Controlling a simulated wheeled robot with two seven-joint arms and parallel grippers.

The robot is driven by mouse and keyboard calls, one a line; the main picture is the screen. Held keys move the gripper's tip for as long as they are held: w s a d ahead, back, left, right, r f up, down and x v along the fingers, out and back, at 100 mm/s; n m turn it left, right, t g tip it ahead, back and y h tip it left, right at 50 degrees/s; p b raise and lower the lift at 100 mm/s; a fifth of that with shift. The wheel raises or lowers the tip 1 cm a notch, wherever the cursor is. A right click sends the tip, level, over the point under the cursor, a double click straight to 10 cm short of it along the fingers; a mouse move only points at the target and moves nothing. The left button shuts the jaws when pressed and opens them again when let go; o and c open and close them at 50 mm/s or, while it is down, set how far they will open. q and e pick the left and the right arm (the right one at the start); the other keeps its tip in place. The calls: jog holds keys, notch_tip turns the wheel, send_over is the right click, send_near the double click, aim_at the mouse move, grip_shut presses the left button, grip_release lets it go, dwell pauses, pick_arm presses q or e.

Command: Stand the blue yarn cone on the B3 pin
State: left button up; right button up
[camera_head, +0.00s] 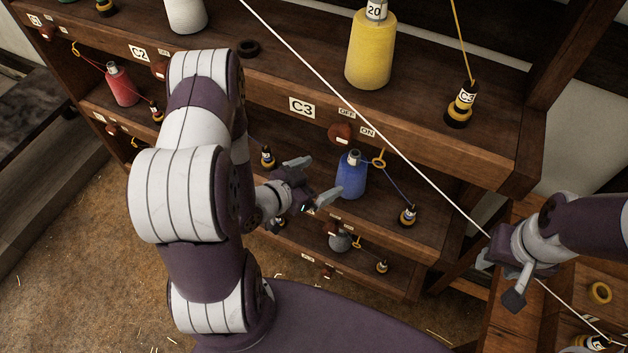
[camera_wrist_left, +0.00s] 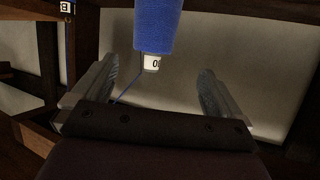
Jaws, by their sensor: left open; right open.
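The blue yarn cone (camera_head: 352,178) stands upright on the middle shelf, with a pale labelled top. Its blue strand runs by a yellow ring (camera_head: 379,158) to a small black-and-yellow holder (camera_head: 408,214). My left gripper (camera_head: 316,181) is open and empty just left of the cone, fingers pointing towards it. In the left wrist view the cone (camera_wrist_left: 157,28) hangs inverted at the top, ahead of the open fingers. My right gripper (camera_head: 500,280) is open at the right, by the white line. I cannot make out a B3 label or its pin; the cone's base is poorly seen.
A taut white line (camera_head: 400,155) crosses diagonally before the shelves. A grey cone (camera_head: 340,241) sits on the lower shelf.

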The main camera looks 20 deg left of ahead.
pick_arm(q)
jog(key=a+r+n+g+y, duration=0.2)
jog(key=a+r+g+y, duration=0.1)
jog(key=r+g+y, duration=0.25)
jog(key=s+d+r+n+g, duration=0.3)
jog(key=s+d+r+g, duration=0.1)
jog(key=s, duration=0.5)
jog(key=shift+s+r+g, duration=0.25)
jog(key=shift+r+g, duration=0.25)
jog(key=shift+g, duration=0.15)
jog(key=shift+c, duration=0.3)
